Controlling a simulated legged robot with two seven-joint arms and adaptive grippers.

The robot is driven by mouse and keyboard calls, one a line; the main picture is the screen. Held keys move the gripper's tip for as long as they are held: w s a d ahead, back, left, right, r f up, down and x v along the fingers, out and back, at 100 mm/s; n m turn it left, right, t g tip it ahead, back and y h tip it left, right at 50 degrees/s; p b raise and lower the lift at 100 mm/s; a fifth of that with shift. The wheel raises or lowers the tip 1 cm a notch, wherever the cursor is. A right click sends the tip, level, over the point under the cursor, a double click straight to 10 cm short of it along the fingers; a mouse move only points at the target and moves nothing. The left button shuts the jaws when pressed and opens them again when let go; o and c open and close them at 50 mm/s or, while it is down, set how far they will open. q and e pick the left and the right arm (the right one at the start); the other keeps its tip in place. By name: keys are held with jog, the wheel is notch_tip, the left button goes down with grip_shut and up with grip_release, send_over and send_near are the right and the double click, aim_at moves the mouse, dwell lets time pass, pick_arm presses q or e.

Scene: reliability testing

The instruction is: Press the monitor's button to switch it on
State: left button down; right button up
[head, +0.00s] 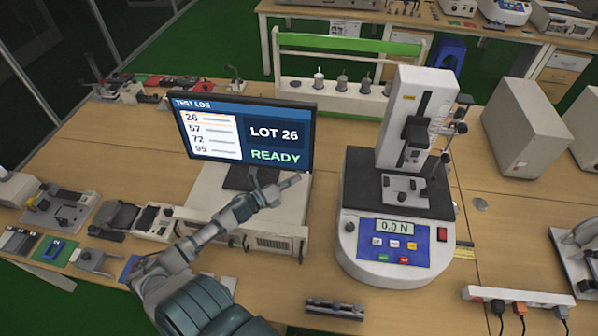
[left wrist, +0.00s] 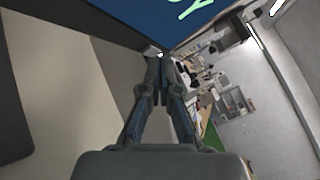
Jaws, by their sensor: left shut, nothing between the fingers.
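The monitor (head: 215,150) stands on a beige box-shaped unit, and its screen is lit, showing "TEST LOG", "LOT 26" and "READY". My left gripper (head: 290,182) is shut and empty, just below the monitor's lower right edge. In the left wrist view its closed fingertips (left wrist: 161,60) lie close under the lower bezel corner of the monitor (left wrist: 185,18). A small bright spot shows right at the tips; I cannot tell whether it is the button or whether the tips touch it. My right gripper is not in view.
A force tester (head: 395,255) reading "0.0 N" stands right of the monitor. The beige unit (head: 285,240) is under my left gripper. A power strip (head: 520,296) lies at the front right, and small fixtures (head: 110,218) lie at the left. A grey box (head: 525,130) stands further right.

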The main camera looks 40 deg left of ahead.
pick_arm(q)
jog(key=shift+a+f, duration=0.1)
jog(key=shift+a, duration=0.1)
jog(key=shift+s+d, duration=0.15)
jog(key=shift+s+d+p, duration=0.25)
jog(key=shift+p, duration=0.15)
jog(key=s+p, duration=0.1)
jog(key=s+d, duration=0.1)
jog(key=s, duration=0.1)
jog(key=s+d+p, duration=0.1)
jog(key=shift+s+d+r+p, duration=0.25)
jog(key=shift+r+p, duration=0.05)
jog(key=shift+p, duration=0.05)
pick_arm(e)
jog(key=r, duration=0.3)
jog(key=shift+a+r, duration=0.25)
pick_arm(q)
jog(key=shift+a, duration=0.1)
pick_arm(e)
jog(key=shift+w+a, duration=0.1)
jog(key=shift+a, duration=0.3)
pick_arm(q)
jog(key=shift+d, duration=0.2)
